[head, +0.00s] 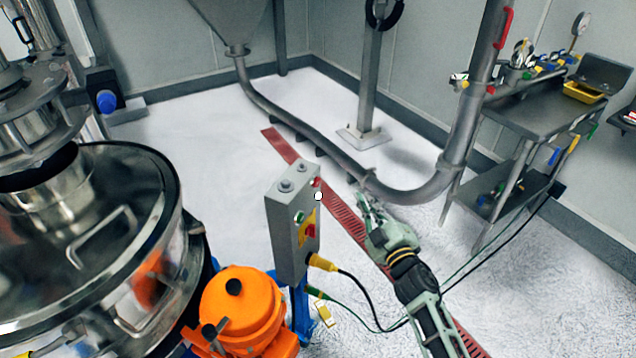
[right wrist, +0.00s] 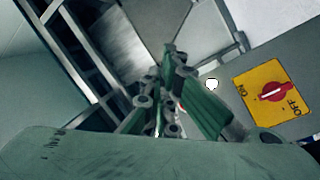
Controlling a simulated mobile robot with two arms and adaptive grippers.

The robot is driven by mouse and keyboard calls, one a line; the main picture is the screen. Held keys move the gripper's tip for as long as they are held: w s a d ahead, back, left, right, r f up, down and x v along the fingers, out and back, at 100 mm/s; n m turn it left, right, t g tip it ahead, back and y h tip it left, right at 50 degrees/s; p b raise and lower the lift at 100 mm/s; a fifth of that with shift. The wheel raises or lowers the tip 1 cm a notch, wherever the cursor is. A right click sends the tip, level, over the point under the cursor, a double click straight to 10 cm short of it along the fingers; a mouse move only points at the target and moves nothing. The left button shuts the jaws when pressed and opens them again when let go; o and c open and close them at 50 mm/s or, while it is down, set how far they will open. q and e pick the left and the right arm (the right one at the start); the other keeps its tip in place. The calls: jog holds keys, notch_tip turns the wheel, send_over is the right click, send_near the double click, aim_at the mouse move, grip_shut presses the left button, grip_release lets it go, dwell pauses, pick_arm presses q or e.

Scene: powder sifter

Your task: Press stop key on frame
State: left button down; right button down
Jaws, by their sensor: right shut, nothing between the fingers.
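A grey control box (head: 284,243) stands upright on a blue post in the head view. Its front has a red button (head: 316,183) near the top, a small white round spot (head: 318,196) below it, a green button (head: 299,217) and a red rotary switch (head: 310,230) on a yellow plate. In the right wrist view the red switch (right wrist: 276,91) shows at the right; the white spot (right wrist: 211,84) is beside my fingers. My right gripper (head: 362,194) is shut and empty, to the right of the box and apart from it. My left gripper is not in view.
An orange motor (head: 242,308) and a large steel sifter drum (head: 95,235) stand left of the box. A yellow-plugged cable (head: 322,262) leaves the box toward my right arm. A curved pipe (head: 320,150) runs behind. A steel bench (head: 535,108) stands at right.

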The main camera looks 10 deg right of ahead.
aim_at(316, 182)
jog(key=shift+a, duration=0.1)
jog(key=w+a+b, duration=0.2)
jog(key=w+a, duration=0.3)
jog(key=a, duration=0.1)
jog(key=shift+w+a+b, duration=0.2)
jog(key=shift+a+b, duration=0.15)
jog(key=shift+w+a+f, duration=0.1)
dwell(1.4)
jog(key=shift+w+a, duration=0.2)
jog(key=shift+a, duration=0.05)
jog(key=shift+w+a+b, duration=0.25)
jog(key=shift+a+b, duration=0.15)
dwell(0.8)
jog(key=shift+d, duration=0.1)
jog(key=shift+s+d+p, duration=0.4)
jog(key=shift+s+d, duration=0.15)
jog(key=shift+d, duration=0.05)
